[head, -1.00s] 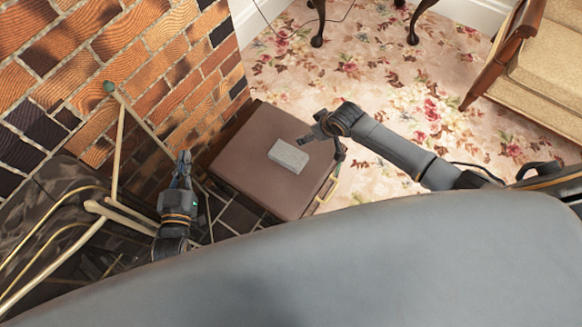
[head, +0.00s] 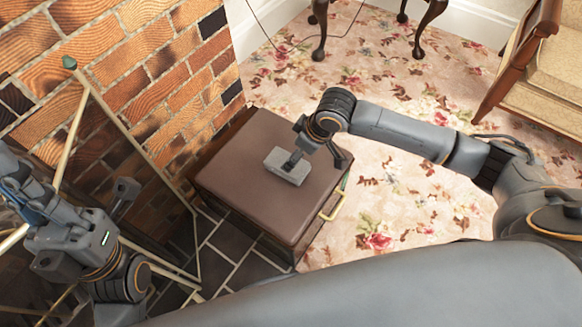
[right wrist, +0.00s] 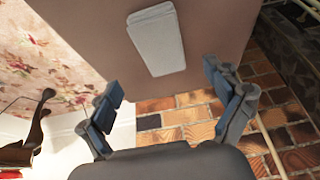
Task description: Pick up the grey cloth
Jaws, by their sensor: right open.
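The grey cloth (head: 283,174) is a small folded rectangular block. It lies flat on the brown top of a box-like stool (head: 240,190) in the head view. My right gripper (head: 316,157) is open and empty above the stool top, with one finger overlapping the cloth in the picture. In the right wrist view the cloth (right wrist: 158,42) lies beyond the open fingers (right wrist: 163,84), not between them. My left gripper (head: 65,205) is at the left edge near the fireplace screen; whether its fingers are open is unclear.
A brass-framed fireplace screen (head: 74,125) stands at the left before the brick wall (head: 150,60). The stool has a brass handle (head: 333,205) on its right side. Dark tiles and floral carpet (head: 400,100) surround it. A wooden armchair (head: 530,80) is at the upper right.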

